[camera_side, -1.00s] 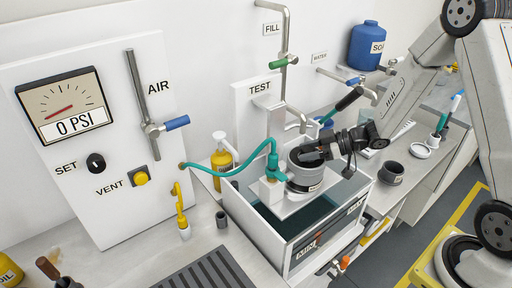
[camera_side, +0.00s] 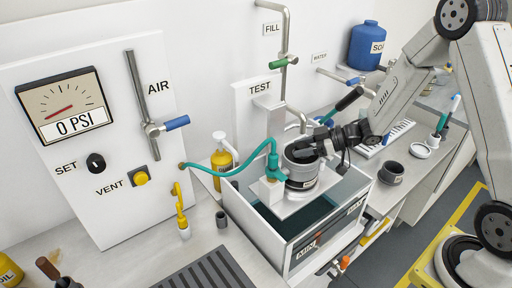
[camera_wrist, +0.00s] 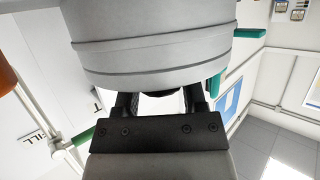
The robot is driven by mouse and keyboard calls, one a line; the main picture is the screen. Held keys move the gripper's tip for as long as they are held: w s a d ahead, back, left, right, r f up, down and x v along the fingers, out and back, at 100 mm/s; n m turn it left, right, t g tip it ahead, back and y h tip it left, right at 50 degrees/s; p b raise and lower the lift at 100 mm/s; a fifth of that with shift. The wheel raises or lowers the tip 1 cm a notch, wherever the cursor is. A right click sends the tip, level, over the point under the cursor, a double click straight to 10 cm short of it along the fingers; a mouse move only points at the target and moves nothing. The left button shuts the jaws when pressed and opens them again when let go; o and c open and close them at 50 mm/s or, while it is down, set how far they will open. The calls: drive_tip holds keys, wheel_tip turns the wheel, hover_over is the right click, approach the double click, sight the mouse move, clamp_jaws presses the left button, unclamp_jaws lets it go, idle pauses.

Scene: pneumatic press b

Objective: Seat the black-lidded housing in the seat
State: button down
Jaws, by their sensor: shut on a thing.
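The black-lidded housing (camera_side: 302,171) is a grey, wide cylinder with a dark top, over the pale platform (camera_side: 325,196) of the test tank. My gripper (camera_side: 318,144) reaches in from the right and is shut on the housing's upper part, partly covering the lid. In the wrist view the grey ridged housing (camera_wrist: 155,45) fills the top, and my dark fingers (camera_wrist: 160,104) run up to its underside edge. The seat beneath is hidden by the housing, so I cannot tell whether the housing touches or is fully down.
A teal hose and fitting (camera_side: 274,172) stand close left of the housing. The open water tank (camera_side: 292,224) lies below. The fill pipe (camera_side: 286,50) rises behind. A dark cup (camera_side: 391,172) stands on the bench at right. The gauge panel (camera_side: 95,120) is at left.

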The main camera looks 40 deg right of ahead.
drive_tip(key=shift+f, duration=0.95)
idle(0.5)
drive_tip(key=shift+c, duration=0.3)
unclamp_jaws()
drive_tip(key=shift+f, duration=0.1)
drive_tip(key=shift+s+d, duration=0.1)
drive_tip(key=v, duration=0.7)
drive_tip(key=shift+s+d, duration=0.2)
drive_tip(key=shift+d, duration=0.05)
